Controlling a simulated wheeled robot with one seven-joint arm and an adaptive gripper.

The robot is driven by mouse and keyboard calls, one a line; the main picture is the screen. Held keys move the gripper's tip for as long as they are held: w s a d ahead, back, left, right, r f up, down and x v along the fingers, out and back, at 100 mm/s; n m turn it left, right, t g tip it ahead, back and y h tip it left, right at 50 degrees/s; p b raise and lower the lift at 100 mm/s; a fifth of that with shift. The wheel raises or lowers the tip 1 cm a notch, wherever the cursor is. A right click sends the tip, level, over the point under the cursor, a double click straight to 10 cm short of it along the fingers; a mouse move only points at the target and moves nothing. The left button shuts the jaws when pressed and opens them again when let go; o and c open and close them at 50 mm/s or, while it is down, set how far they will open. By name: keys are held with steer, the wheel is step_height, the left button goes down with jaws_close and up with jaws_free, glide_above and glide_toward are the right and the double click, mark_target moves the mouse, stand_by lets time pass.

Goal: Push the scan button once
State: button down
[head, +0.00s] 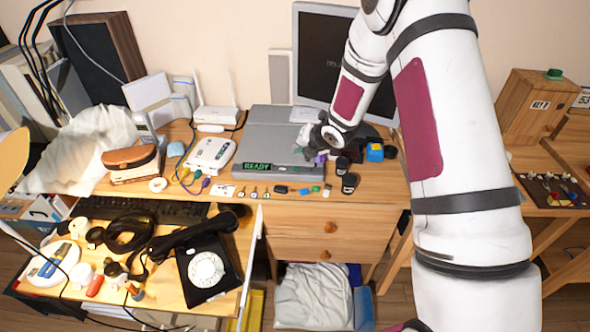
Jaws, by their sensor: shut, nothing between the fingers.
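A flat grey scanner (258,141) lies on the wooden desk, with a small green display reading READY (258,167) on its front edge. My gripper (304,148) is over the right part of the scanner, close to its front right corner. It is shut and empty. Its tips are small and dark here, and I cannot tell whether they touch the scanner. I cannot make out the scan button; that corner is partly covered by my gripper. A small purple thing (320,158) shows just below my gripper.
Small keys and tags (265,191) lie along the desk's front edge. Dark cylinders (349,183) and a blue box (375,153) stand right of the scanner. A white router box (211,154) is left. A monitor (325,55) stands behind. A black dial phone (207,268) sits lower left.

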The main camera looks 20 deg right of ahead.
mark_target(298, 167)
steer(key=shift+f+b, duration=0.85)
steer(key=shift+f, duration=1.2)
steer(key=shift+f+b, duration=0.3)
steer(key=shift+f, duration=0.1)
steer(key=shift+f, duration=0.4)
stand_by(0.4)
stand_by(0.3)
steer(key=shift+r, duration=0.85)
steer(key=shift+r, duration=0.1)
steer(key=shift+r+p, duration=1.4)
steer(key=shift+r, duration=1)
